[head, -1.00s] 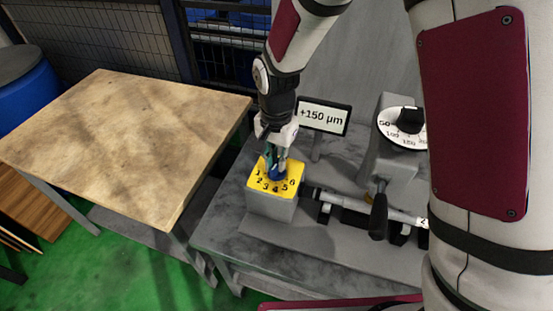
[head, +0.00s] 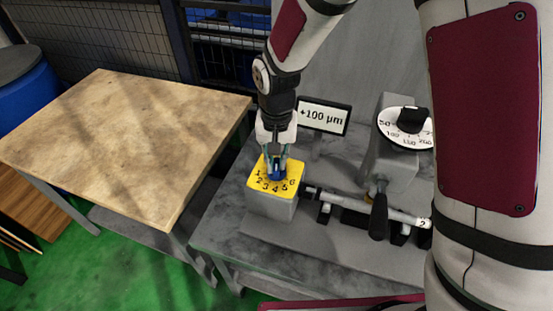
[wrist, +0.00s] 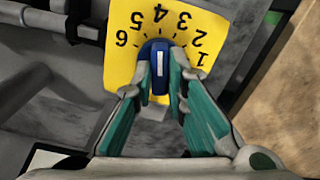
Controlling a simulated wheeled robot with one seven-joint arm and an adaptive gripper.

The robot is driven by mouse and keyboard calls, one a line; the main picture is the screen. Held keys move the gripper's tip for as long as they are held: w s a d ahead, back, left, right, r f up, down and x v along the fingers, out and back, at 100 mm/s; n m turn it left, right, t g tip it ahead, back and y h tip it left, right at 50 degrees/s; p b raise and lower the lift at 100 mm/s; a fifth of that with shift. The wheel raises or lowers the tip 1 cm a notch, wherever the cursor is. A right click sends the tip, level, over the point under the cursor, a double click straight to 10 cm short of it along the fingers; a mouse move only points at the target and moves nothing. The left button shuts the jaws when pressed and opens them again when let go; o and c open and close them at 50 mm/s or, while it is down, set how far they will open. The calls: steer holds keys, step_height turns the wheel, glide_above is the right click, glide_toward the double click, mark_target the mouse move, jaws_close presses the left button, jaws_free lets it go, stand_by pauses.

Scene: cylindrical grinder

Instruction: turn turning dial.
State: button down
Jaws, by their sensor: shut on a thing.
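The turning dial is a blue knob (head: 276,174) with a white mark, on a yellow plate (head: 257,187) numbered 1 to 6 on top of a grey block. In the wrist view the blue knob (wrist: 159,60) has its white mark upright in the picture, in line with the 4 on the yellow plate (wrist: 125,70). My gripper (head: 276,167) comes down from above, its fingers on both sides of the knob. In the wrist view its green-padded fingers (wrist: 160,70) close on the knob's near part. The display (head: 322,116) reads +100 µm.
A white scale dial with a black knob (head: 411,119) stands at the right. A dark lever handle (head: 379,215) and a horizontal bar lie right of the yellow plate. A wooden-topped table (head: 120,140) stands left, with a blue barrel (head: 30,90) behind it.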

mark_target(278, 164)
steer(key=c, duration=1.6)
jaws_free()
step_height(278, 164, up, 12)
steer(key=s+d+r+t, duration=0.3)
steer(key=s+d+r, duration=0.5)
steer(key=d+r, duration=0.3)
steer(key=s+d+r+n+t, duration=0.1)
steer(key=s+d+r+t, duration=0.1)
steer(key=s+d, duration=0.5)
steer(key=s, duration=0.3)
steer(key=shift+s+r, duration=0.25)
steer(key=shift+s, duration=0.1)
